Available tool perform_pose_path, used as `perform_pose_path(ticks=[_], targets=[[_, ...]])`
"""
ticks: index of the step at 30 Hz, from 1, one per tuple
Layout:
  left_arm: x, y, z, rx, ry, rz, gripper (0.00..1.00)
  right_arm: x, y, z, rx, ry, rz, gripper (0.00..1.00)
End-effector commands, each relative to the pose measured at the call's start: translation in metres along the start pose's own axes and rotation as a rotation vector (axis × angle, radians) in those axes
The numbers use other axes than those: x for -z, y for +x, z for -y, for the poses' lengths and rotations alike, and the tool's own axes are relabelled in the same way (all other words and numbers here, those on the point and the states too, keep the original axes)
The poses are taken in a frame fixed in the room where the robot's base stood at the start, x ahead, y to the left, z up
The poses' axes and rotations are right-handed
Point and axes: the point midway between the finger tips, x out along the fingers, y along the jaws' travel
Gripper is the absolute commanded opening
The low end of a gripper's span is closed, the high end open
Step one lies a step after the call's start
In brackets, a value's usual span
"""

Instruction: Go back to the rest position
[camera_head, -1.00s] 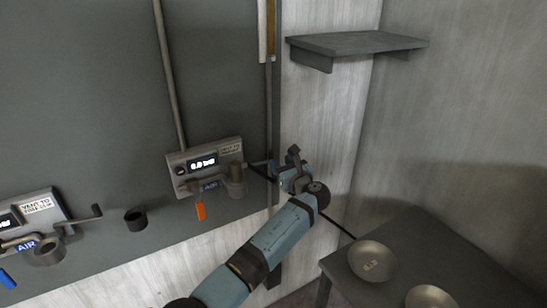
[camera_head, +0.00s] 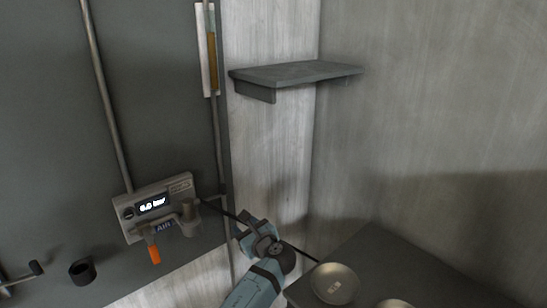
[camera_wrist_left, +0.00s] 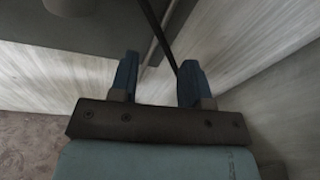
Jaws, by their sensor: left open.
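My left gripper (camera_head: 247,230) is in the lower middle of the head view, to the right of the grey air panel box and in front of the pale wall. Its two blue fingers stand apart in the left wrist view (camera_wrist_left: 158,70), open and with nothing between them that they grip. A thin black hose (camera_wrist_left: 160,35) runs behind the gap between the fingers. My right gripper does not show in either view.
The air panel box (camera_head: 160,207) with an orange lever (camera_head: 154,254) is left of the gripper. A dark table (camera_head: 383,249) bears two metal bowls (camera_head: 335,283) (camera_head: 396,304) at lower right. A shelf (camera_head: 295,73) is on the wall above.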

Motion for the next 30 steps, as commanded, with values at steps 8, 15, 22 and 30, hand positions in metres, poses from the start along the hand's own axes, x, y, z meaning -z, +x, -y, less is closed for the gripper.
perform_pose_path(ticks=[8,15,22,30], targets=[[0.130,-0.051,-0.119,0.026,-0.678,-0.496,0.43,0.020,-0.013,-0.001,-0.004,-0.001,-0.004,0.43],[0.173,-0.131,-0.221,-0.164,-1.372,-0.850,0.43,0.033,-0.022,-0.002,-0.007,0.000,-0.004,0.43],[0.156,-0.202,-0.299,-0.452,-1.992,-1.059,0.43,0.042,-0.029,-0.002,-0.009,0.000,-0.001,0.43],[0.133,-0.233,-0.333,-0.638,-2.318,-1.128,0.43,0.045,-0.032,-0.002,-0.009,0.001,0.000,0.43]])
